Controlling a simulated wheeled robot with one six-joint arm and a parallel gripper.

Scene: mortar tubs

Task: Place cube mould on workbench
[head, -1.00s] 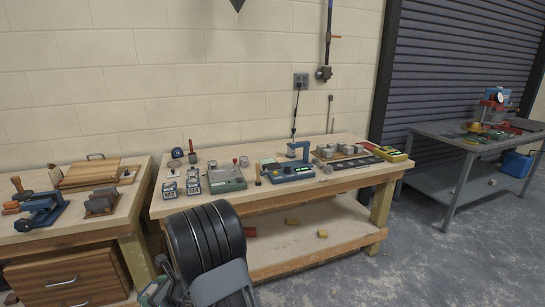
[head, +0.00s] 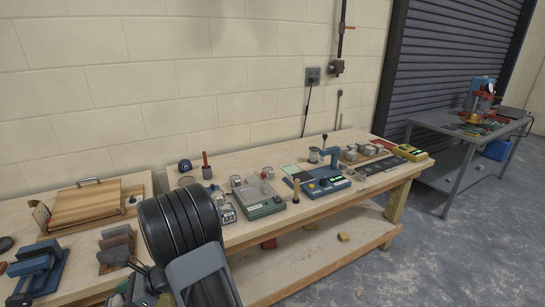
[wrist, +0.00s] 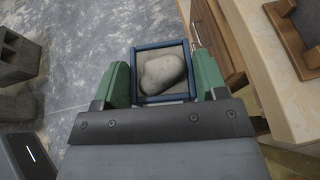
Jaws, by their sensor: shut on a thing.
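The cube mould (wrist: 161,98) is a blue square frame with a smooth grey lump inside. It shows in the wrist view between the green fingers of my gripper (wrist: 162,70), which is shut on its two sides. Grey floor lies below the mould. In the head view, my arm hides most of the gripper, and I cannot make out the mould there. The wooden workbench (head: 245,163) stands in the middle of the head view, with tools and instruments along its top. My gripper is in front of its left end, apart from it.
The workbench carries a green-grey scale (head: 260,197) and a blue instrument (head: 322,184). A grey metal table (head: 455,130) stands at right.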

